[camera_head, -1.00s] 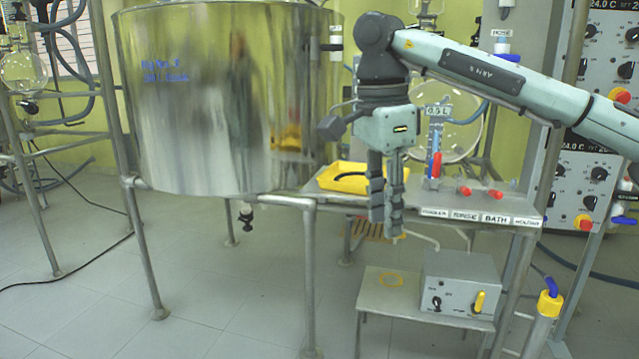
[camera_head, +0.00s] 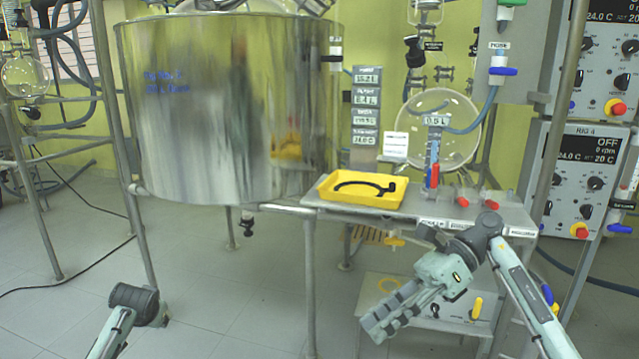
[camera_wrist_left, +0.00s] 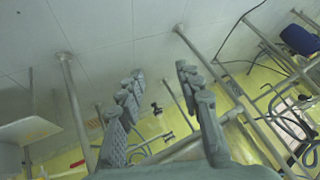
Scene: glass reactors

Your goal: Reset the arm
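My right arm comes in from the lower right in the head view. Its gripper (camera_head: 377,322) points down and to the left, in front of the bench and over the low shelf. Its two fingers lie nearly in line with the view, so their gap does not show clearly; nothing is seen held. Of my left arm (camera_head: 132,305) only a bent part shows at the lower left, and its gripper is outside the head view. In the left wrist view my left gripper (camera_wrist_left: 157,76) has its fingers wide apart, with nothing between them.
A large steel vessel (camera_head: 225,110) stands on a pipe frame. The bench (camera_head: 478,222) holds a yellow tray (camera_head: 335,203) with a black curved object (camera_head: 365,188). Below is a low shelf (camera_head: 378,289) with a control box (camera_head: 452,312). Floor (camera_head: 230,300) is clear at centre left.

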